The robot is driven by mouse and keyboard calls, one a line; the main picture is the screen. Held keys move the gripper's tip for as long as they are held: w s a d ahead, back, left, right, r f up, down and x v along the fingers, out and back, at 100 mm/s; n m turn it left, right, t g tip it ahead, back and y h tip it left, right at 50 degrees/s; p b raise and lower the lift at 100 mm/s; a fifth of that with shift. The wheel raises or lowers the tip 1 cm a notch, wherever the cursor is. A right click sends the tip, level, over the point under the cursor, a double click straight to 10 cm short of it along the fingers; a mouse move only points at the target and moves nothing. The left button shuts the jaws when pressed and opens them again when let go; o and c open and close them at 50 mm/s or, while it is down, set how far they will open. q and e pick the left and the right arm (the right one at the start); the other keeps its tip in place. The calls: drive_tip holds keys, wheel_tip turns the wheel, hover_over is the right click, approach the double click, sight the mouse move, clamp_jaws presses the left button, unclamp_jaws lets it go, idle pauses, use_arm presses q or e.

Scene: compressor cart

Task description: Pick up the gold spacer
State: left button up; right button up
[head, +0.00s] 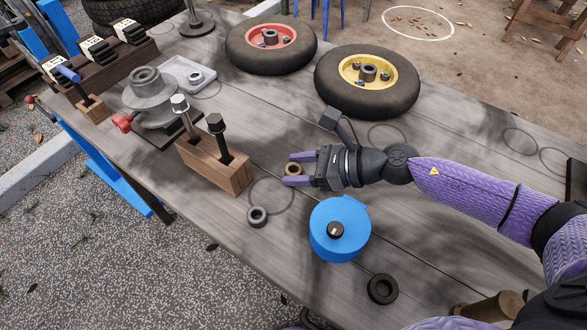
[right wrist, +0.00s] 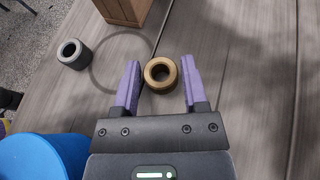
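The gold spacer (head: 293,169) is a short brass-coloured ring lying on the wooden table. In the right wrist view the gold spacer (right wrist: 161,74) sits between the two purple fingers of my right gripper (right wrist: 160,88), nearer the left finger. A gap shows between the spacer and the right finger. In the head view my right gripper (head: 292,168) is low over the table, open around the spacer, with its arm coming in from the right. My left gripper is not in view.
A grey spacer (head: 257,217) and a blue round container (head: 340,230) are close by. A wooden block with bolts (head: 215,165) stands to the left. A black ring (head: 382,288) lies at the front. Two wheels, red-hubbed (head: 271,47) and yellow-hubbed (head: 367,82), lie behind.

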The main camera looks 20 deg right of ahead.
clamp_jaws()
drive_tip(key=shift+r, duration=0.1)
